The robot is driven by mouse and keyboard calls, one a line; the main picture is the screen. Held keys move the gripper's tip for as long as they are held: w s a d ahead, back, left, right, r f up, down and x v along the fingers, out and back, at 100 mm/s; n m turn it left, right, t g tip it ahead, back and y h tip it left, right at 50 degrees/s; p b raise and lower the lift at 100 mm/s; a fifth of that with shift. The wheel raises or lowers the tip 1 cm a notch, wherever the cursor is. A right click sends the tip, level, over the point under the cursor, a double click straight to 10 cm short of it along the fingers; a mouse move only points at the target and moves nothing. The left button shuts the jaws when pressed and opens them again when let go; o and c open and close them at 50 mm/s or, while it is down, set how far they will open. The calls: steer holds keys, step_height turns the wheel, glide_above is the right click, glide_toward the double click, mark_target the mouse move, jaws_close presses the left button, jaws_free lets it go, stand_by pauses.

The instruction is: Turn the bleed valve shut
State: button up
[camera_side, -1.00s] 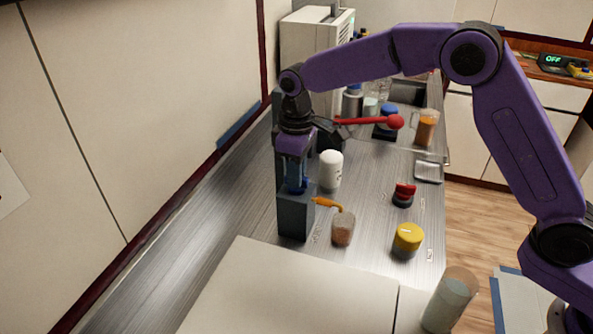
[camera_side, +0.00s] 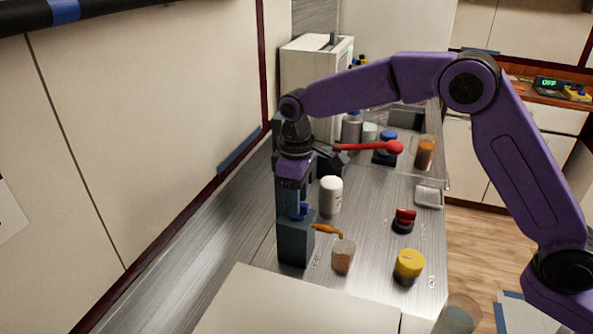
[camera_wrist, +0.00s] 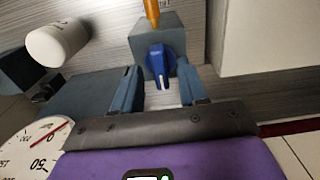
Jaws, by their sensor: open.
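The bleed valve appears to be the blue knob (camera_wrist: 158,64) on a grey block (camera_side: 295,243), with an orange spout (camera_side: 326,230) coming out of its side. In the wrist view the knob's white mark points down the picture, away from the spout (camera_wrist: 152,10). My gripper (camera_side: 297,203) points down over the block from above. In the wrist view its two blue fingers (camera_wrist: 160,76) are open, one on each side of the knob with gaps between. In the side view the fingers hide much of the knob.
A jar with brown contents (camera_side: 343,257) stands below the spout. A white bottle (camera_side: 330,194) stands close behind the block. A red-ended lever (camera_side: 394,148) crosses behind. A dial gauge (camera_wrist: 38,150) shows in the wrist view.

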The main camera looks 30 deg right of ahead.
step_height(320, 180, up, 17)
stand_by(0.5)
stand_by(0.5)
steer(key=s+d+f+n, duration=0.1)
steer(key=s+d+f, duration=0.3)
steer(key=s+d, duration=0.3)
steer(key=s+d+f+n, duration=0.1)
steer(key=s+d+f, duration=0.4)
steer(key=s, duration=1.1)
steer(key=s+d+f+n, duration=0.1)
steer(key=s+d+f, duration=0.4)
steer(key=s+d, duration=0.6)
steer(key=shift+s, duration=0.65)
